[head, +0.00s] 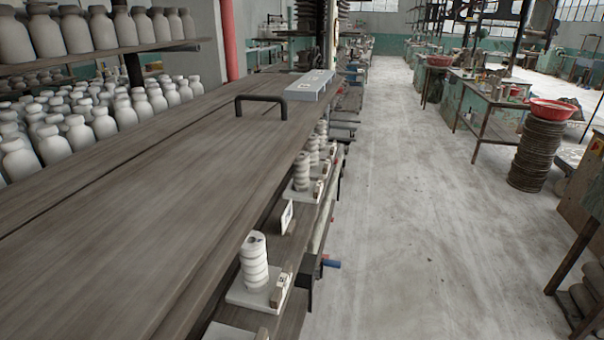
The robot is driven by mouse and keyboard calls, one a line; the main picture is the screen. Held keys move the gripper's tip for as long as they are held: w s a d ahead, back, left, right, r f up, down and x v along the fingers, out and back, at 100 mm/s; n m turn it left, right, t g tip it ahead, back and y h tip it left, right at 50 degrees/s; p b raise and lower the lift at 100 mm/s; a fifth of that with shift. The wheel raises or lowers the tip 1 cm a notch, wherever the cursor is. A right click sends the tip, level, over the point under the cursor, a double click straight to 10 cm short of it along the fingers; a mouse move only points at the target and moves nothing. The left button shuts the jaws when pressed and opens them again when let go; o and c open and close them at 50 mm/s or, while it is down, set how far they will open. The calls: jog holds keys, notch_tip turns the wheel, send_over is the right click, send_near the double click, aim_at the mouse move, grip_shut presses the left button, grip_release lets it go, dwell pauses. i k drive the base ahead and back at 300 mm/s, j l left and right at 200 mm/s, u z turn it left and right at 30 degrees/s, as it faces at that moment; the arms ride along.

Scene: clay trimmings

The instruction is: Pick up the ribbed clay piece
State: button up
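A white ribbed clay piece (254,264), shaped like a stack of rings, stands upright on a small pale board (243,296) at the lower middle of the head view. A small light block (280,290) sits at the board's right side. A similar ribbed piece (302,173) stands farther back on another board, with more beyond it, partly overlapping. Which one the task means cannot be told. My gripper is not in view.
A long wooden table (130,230) fills the left, with a black handle (261,98) and a grey box (309,86) on it. Several pale bottles (105,115) stand behind. Open floor (400,200) lies right; stacked discs (538,152) with a red basin (554,109) stand farther right.

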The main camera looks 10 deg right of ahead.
aim_at(301, 179)
jog(key=i+l+u, duration=0.1)
jog(key=u, duration=0.25)
jog(key=l+u, duration=0.15)
jog(key=u, duration=0.25)
jog(key=i+l+u, duration=0.25)
jog(key=l, duration=0.3)
jog(key=l+u, duration=0.2)
jog(key=l, duration=0.35)
jog(key=i+l+u, duration=0.1)
jog(key=l+u, duration=0.15)
jog(key=l, duration=1.45)
jog(key=i+l+u, duration=0.1)
jog(key=l, duration=1.05)
jog(key=i+l, duration=0.15)
jog(key=l, duration=0.15)
jog(key=i+l, duration=0.2)
jog(key=l, duration=0.15)
